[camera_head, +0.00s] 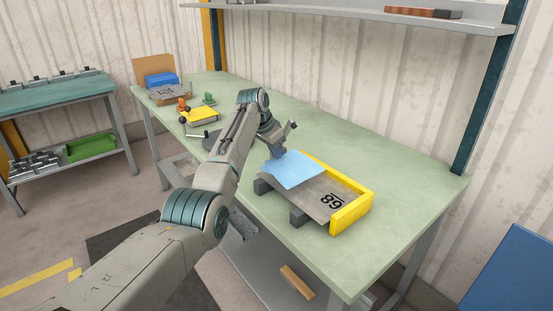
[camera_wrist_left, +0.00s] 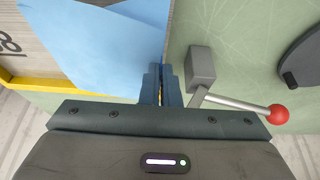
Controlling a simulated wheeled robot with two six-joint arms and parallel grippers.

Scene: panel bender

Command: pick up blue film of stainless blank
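The stainless blank (camera_head: 318,202) is a grey sheet marked 89, lying on dark support blocks on the green workbench. The blue film (camera_head: 294,170) covers its far-left part, and it fills the upper left of the left wrist view (camera_wrist_left: 95,45). My left gripper (camera_head: 277,151) is at the film's left edge. In the left wrist view its fingers (camera_wrist_left: 161,85) are close together, with the film's edge running in at their tips, so they look shut on it. The exact grip is partly hidden. My right gripper is in neither view.
A yellow stop (camera_head: 349,214) borders the blank on the right and back. A grey block (camera_wrist_left: 201,67) with a lever and red knob (camera_wrist_left: 277,114) is close beside the left fingers. The bench (camera_head: 395,205) is clear on the right. A shelf (camera_head: 370,14) hangs above.

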